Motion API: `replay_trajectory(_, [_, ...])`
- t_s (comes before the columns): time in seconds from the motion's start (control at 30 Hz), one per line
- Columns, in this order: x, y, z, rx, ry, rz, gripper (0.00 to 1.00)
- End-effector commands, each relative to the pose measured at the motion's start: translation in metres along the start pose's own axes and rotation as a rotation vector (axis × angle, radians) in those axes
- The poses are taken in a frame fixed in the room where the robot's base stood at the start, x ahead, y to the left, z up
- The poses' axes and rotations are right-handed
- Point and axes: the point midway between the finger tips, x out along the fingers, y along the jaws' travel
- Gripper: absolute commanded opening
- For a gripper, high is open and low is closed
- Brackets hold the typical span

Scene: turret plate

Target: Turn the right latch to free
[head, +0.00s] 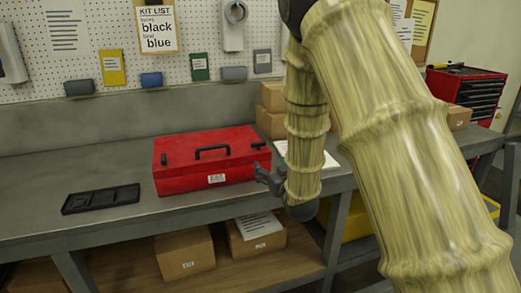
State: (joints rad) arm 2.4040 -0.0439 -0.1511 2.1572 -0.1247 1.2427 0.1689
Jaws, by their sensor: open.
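A red toolbox (180,177) sits closed on the grey workbench, with a black carry handle (212,149) on its lid. The right latch (258,145) is a small dark bar near the lid's right end; it looks roughly level. The left latch (164,159) is a similar dark bar that looks upright. My gripper (259,174) is open and empty at the toolbox's right end, a little below the right latch in the picture. Whether a finger touches the box cannot be told. My arm hides the area right of it.
A black compartment tray (101,199) lies left of the toolbox. A white paper (328,160) and cardboard boxes (271,123) are behind and beside my arm. A pegboard with a kit list (157,28) stands behind.

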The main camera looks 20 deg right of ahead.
Motion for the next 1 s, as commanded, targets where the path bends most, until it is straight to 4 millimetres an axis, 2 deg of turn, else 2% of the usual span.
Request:
replay_trajectory(0.1, [0.006, 0.000, -0.027, -0.004, 0.063, -0.008, 0.73])
replay_trajectory(0.2, [0.010, 0.000, -0.036, -0.005, 0.083, -0.011, 0.73])
replay_trajectory(0.37, [0.023, 0.000, -0.040, -0.005, 0.086, -0.011, 0.73])
replay_trajectory(0.8, [0.091, 0.000, -0.045, -0.005, 0.084, -0.010, 0.73])
replay_trajectory(1.0, [0.110, -0.001, -0.046, -0.005, 0.083, -0.010, 0.73])
